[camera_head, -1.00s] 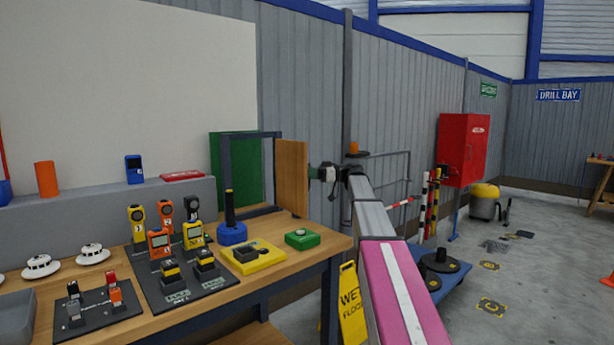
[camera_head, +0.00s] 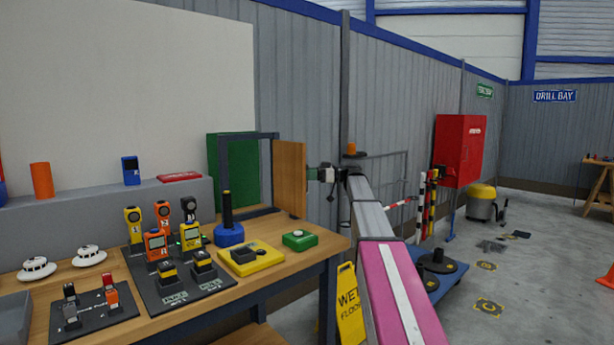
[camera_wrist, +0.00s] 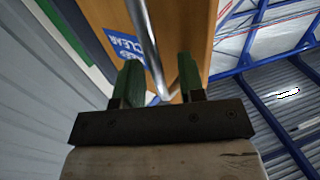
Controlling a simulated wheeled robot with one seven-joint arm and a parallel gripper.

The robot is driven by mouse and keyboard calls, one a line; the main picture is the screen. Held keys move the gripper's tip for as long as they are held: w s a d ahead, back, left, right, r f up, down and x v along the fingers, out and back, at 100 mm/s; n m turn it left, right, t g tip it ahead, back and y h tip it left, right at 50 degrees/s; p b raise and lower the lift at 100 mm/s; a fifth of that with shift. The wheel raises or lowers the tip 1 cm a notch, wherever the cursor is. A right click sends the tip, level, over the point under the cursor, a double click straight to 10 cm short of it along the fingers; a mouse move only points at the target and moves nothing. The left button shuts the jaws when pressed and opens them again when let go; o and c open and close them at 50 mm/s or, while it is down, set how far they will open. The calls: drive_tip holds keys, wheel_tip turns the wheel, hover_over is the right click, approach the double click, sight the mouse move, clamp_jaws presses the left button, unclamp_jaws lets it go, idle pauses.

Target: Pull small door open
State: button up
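The small door (camera_head: 290,180) is a light wood panel beside a dark frame (camera_head: 215,175) on the workbench. It stands swung out from the frame, at an angle to it. In the wrist view the door (camera_wrist: 185,40) fills the upper middle and carries a blue sign (camera_wrist: 125,48). A shiny metal bar handle (camera_wrist: 146,45) runs down its face. My gripper (camera_head: 318,174) is at the door's right side. In the wrist view its green fingers (camera_wrist: 160,82) are apart, with the handle's lower end between them and gaps showing on both sides.
The workbench (camera_head: 95,325) holds detectors, a blue stand (camera_head: 229,234), a yellow box (camera_head: 250,258) and a green button box (camera_head: 299,240). A yellow wet-floor sign (camera_head: 350,305) stands by its right end. A red cabinet (camera_head: 458,150) hangs farther right.

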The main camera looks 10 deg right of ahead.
drive_tip(key=d, duration=0.9)
drive_tip(key=shift+s+d, duration=0.4)
